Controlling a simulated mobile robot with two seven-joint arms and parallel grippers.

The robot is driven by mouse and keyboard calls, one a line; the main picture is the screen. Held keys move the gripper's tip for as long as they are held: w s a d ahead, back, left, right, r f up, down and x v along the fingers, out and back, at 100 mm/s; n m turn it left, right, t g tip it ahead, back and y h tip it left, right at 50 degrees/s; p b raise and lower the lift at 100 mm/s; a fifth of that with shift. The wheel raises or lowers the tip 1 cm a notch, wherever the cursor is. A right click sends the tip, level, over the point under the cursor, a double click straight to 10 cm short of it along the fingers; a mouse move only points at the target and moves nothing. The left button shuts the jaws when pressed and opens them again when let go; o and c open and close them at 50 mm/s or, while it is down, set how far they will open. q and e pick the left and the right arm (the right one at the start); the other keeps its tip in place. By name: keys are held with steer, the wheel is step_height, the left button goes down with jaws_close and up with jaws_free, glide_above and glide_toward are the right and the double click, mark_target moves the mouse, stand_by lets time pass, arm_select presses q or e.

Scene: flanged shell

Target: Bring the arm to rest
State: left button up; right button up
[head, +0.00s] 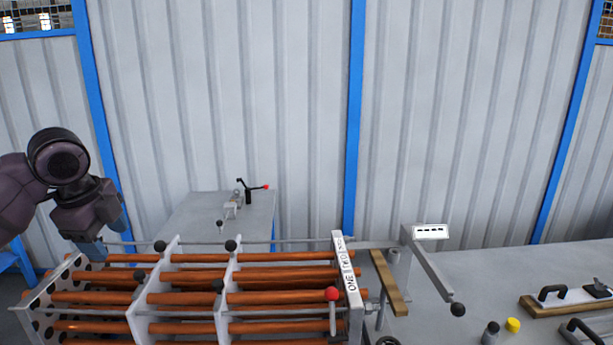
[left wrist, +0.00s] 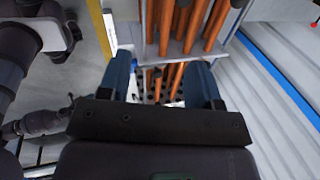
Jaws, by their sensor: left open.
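My left gripper (head: 108,236) hangs at the left in the head view, by the far left corner of a rack of copper-coloured tubes (head: 190,299). In the left wrist view its two blue fingers (left wrist: 160,82) are apart with nothing held between them. Tubes and a perforated end plate (left wrist: 165,90) show beyond the fingers. In the head view the fingertips overlap the rack's left end, and I cannot tell whether they touch it. My right gripper is not in view.
A red-knobbed lever (head: 332,294) stands at the rack's right end. A grey bench (head: 480,262) at the right holds black-handled fixtures and a yellow cap (head: 513,325). A smaller table (head: 185,215) stands behind the rack, before a corrugated wall (head: 220,100).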

arm_select(q)
steer(key=s+d+f+n+h, duration=0.1)
steer(key=s+d+f+n, duration=0.3)
steer(key=f, duration=0.7)
steer(key=s+d+f+n, duration=0.1)
steer(key=s+d+f, duration=0.5)
steer(key=f, duration=0.6)
steer(key=s+f+n+y, duration=0.1)
steer(key=s+f+n, duration=0.3)
steer(key=s+n, duration=0.4)
steer(key=s+f+n+y, duration=0.1)
steer(key=s+f+n, duration=0.35)
steer(key=s, duration=0.65)
steer(key=w+f+t+b, duration=0.3)
steer(key=f+t+b, duration=0.1)
steer(key=f, duration=0.5)
steer(key=w+f+t+b, duration=0.4)
steer(key=f+b, duration=0.2)
steer(key=f, duration=0.4)
steer(key=shift+f+m+h, duration=0.2)
steer(key=shift+m+h, duration=0.15)
steer(key=shift+h, duration=0.05)
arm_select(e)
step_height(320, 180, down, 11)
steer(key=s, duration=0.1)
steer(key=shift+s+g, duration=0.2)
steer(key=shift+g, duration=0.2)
